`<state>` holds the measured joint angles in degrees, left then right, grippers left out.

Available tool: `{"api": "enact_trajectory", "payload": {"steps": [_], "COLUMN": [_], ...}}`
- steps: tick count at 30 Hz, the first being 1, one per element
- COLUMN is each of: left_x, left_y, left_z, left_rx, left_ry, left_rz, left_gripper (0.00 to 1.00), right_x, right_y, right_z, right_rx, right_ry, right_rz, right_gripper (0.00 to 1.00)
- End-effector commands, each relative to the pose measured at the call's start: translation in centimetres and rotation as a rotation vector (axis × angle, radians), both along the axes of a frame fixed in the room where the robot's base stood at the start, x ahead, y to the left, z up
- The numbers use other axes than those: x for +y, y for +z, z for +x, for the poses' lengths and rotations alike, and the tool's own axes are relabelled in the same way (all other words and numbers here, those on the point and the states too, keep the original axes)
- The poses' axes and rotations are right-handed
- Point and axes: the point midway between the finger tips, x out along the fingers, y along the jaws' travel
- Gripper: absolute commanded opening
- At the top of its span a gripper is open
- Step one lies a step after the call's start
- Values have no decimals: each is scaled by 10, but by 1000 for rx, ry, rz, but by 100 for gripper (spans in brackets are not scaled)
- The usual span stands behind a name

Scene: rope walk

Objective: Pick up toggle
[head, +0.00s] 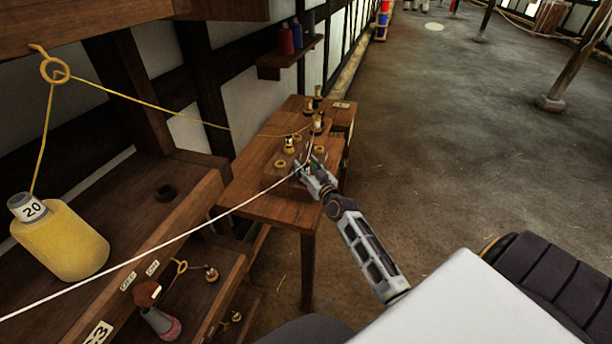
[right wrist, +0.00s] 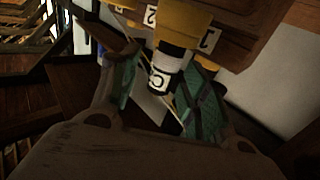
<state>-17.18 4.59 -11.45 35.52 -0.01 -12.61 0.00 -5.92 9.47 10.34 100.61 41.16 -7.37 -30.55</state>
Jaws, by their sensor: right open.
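My right gripper (head: 310,172) is over the small wooden table (head: 272,212), among small brass-and-dark pieces. In the right wrist view its green-padded fingers (right wrist: 163,98) are open. A small piece with a black and white end marked with a letter like C (right wrist: 160,78) and a yellow body shows between or just beyond the fingers. I cannot tell whether they touch it. It may be the toggle, but I cannot be sure. One upright brass piece with a pale band (head: 289,147) stands just left of the gripper. My left gripper is not in view.
A white rope (head: 160,246) runs from the lower left to the gripper area. A yellow cord (head: 150,103) hangs from a ring (head: 55,69). A large yellow spool marked 20 (head: 62,240) stands on the left bench. The floor (head: 450,150) right of the table is clear.

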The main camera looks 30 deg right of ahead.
Motion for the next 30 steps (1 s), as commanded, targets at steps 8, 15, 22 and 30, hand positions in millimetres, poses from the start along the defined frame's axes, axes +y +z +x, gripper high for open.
{"api": "enact_trajectory", "payload": {"steps": [8, 15, 22, 30], "left_x": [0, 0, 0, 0], "left_y": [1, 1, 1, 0], "left_z": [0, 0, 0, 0], "left_rx": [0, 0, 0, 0], "left_ry": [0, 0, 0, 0], "left_rz": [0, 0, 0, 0], "left_gripper": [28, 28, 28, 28], "right_x": [0, 0, 0, 0], "right_y": [0, 0, 0, 0], "right_z": [5, 5, 5, 5], "right_rx": [-1, 0, 0, 0], "right_ry": [0, 0, 0, 0], "right_rz": [-1, -1, 0, 0], "right_gripper": [46, 46, 30, 0]}}
